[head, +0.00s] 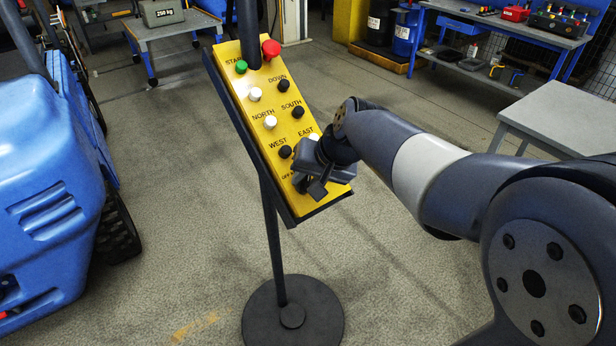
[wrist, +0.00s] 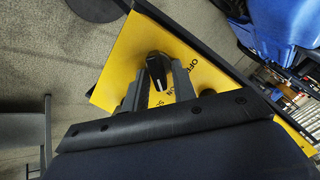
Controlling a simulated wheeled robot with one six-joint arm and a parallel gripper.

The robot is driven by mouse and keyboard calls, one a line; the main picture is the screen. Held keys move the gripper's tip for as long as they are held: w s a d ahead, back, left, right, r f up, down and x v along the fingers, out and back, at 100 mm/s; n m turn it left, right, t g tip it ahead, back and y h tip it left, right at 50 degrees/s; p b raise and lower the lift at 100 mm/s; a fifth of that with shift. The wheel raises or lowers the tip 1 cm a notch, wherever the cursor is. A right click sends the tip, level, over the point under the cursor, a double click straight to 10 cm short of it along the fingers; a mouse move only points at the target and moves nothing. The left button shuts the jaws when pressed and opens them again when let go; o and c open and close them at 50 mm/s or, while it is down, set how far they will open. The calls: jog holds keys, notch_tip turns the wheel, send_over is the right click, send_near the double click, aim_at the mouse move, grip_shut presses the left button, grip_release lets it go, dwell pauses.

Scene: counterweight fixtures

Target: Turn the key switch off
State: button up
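The yellow control panel (head: 300,125) hangs tilted on a thin stand and carries labelled buttons. The key switch (wrist: 157,72) is a black knob with a light mark, near the panel's lower end. "OFF" and partly covered "ON" lettering is beside it in the wrist view. My gripper (head: 316,183) is over the panel's lower end and hides the key switch in the head view. In the wrist view the two fingers of my gripper (wrist: 158,78) are apart, one on each side of the knob. A gap shows at the left finger; contact at the right finger is unclear.
White EAST button (head: 314,138) and black WEST button (head: 285,152) are just above my gripper. The round stand base (head: 293,315) is on the floor. A blue vehicle (head: 50,190) stands left, a grey table (head: 565,115) right.

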jog(key=c, duration=0.3)
jog(key=shift+n, duration=0.3)
jog(key=n+b, duration=0.2)
jog(key=n, duration=0.1)
jog(key=shift+a+h, duration=0.2)
jog(key=shift+h, duration=0.1)
jog(key=n+b, duration=0.2)
jog(key=n, duration=0.2)
jog(key=shift+a, duration=0.15)
jog(key=n, duration=0.2)
jog(key=n+b, duration=0.1)
jog(key=n, duration=0.1)
jog(key=shift+s+a+t+h+b, duration=0.2)
jog(key=shift+t+h+b, duration=0.1)
jog(key=shift+t+h, duration=0.1)
jog(key=shift+s+n+b, duration=0.15)
jog(key=shift+n+b, duration=0.4)
jog(key=shift+n, duration=1.25)
jog(key=shift+r, duration=0.1)
